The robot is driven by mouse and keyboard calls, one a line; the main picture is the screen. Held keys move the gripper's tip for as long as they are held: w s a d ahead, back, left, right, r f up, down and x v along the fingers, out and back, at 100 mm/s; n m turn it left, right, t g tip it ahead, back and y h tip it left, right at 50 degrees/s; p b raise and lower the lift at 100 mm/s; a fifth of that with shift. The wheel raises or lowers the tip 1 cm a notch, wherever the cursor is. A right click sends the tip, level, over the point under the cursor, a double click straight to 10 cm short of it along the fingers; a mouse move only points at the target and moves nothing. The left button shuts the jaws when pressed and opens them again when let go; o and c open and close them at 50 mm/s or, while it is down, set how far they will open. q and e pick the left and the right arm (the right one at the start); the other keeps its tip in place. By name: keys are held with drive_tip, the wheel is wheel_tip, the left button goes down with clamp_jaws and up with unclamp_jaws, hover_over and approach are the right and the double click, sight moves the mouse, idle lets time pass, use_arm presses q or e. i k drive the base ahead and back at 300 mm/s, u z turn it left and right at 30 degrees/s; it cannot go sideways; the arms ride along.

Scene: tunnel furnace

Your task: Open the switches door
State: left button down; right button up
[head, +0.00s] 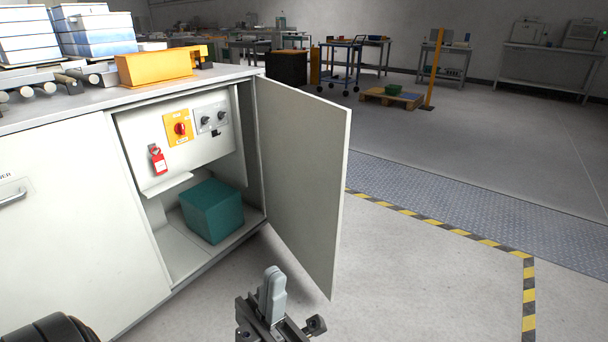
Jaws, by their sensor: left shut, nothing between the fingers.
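The switches door (300,175) stands wide open, swung out to the right on its hinge at the cabinet's right edge. My left gripper (272,290) is at the bottom centre, shut and empty, in front of the opening and left of the door's lower edge. It appears apart from the door. My right gripper is not in view.
A teal box (212,211) sits on the cabinet floor. An orange block (154,67) and stacked white-blue boxes (98,30) stand on the cabinet top. A yellow-black floor stripe (450,229) and open floor lie right of the door.

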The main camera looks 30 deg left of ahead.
sight(304, 137)
drive_tip(key=u, duration=0.5)
drive_tip(key=i, duration=0.95)
drive_tip(key=u, duration=0.05)
